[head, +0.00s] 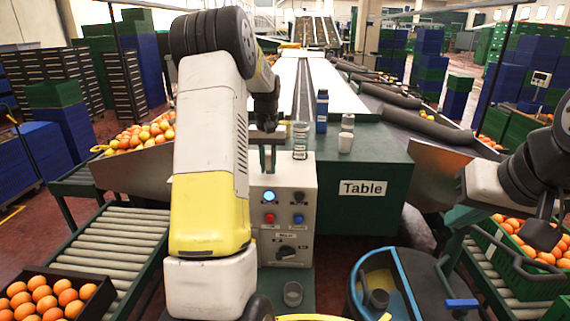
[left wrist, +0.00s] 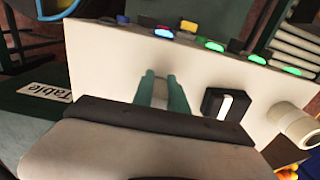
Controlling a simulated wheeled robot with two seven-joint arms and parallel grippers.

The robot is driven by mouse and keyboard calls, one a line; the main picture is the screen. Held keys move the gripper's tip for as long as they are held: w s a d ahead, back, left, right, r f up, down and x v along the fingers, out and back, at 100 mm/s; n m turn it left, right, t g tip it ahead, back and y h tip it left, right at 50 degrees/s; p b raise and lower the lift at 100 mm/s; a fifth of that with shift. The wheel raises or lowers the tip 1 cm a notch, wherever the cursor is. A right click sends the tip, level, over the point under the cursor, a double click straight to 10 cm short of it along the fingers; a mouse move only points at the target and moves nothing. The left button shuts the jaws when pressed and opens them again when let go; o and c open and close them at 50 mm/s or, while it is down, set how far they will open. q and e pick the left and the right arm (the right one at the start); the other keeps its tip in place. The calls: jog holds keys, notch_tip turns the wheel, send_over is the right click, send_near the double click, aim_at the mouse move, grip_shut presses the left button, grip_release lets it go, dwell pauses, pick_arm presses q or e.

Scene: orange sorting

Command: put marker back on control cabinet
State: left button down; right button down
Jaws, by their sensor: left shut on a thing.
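The control cabinet (head: 305,177) stands in the middle of the head view, with lit buttons and a dark rotary knob on its pale front. In the left wrist view its pale surface (left wrist: 110,65) fills the middle, with coloured buttons along one edge. My left gripper (head: 267,158) is at the cabinet's top edge, its teal fingers pointing down. The fingers also show in the left wrist view (left wrist: 162,92). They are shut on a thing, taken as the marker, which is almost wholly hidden. My right gripper (head: 543,233) is at the far right; its jaws are unclear.
A clear glass (head: 300,141), a blue bottle (head: 322,111) and a white container (head: 346,142) stand behind the cabinet on the green table (head: 375,165). Crates of oranges (head: 50,298) flank the roller conveyors (head: 115,240). A blue-rimmed bin (head: 400,282) stands front right.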

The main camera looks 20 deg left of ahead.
pick_arm(q)
jog(key=shift+f, duration=0.55)
jog(key=c, duration=0.8)
grip_release()
jog(key=shift+c, duration=0.2)
jog(key=shift+r, duration=0.1)
jog(key=shift+r, duration=3.95)
jog(key=s+d+r+m+t, duration=0.1)
jog(key=s+d+r+t, duration=0.2)
jog(key=s, duration=0.4)
jog(key=s+d+r+m+h, duration=0.1)
jog(key=s+d+r, duration=0.2)
jog(key=s+d, duration=0.3)
jog(key=s+d+r+m+t, duration=0.1)
jog(key=s+d+r+t, duration=0.15)
jog(key=s, duration=0.55)
jog(key=s+d+f+h, duration=0.1)
jog(key=s+d, duration=0.3)
jog(key=s, duration=0.4)
jog(key=shift+s+d+f+m+t, duration=0.3)
jog(key=shift+f+t, duration=0.05)
jog(key=shift+f, duration=0.45)
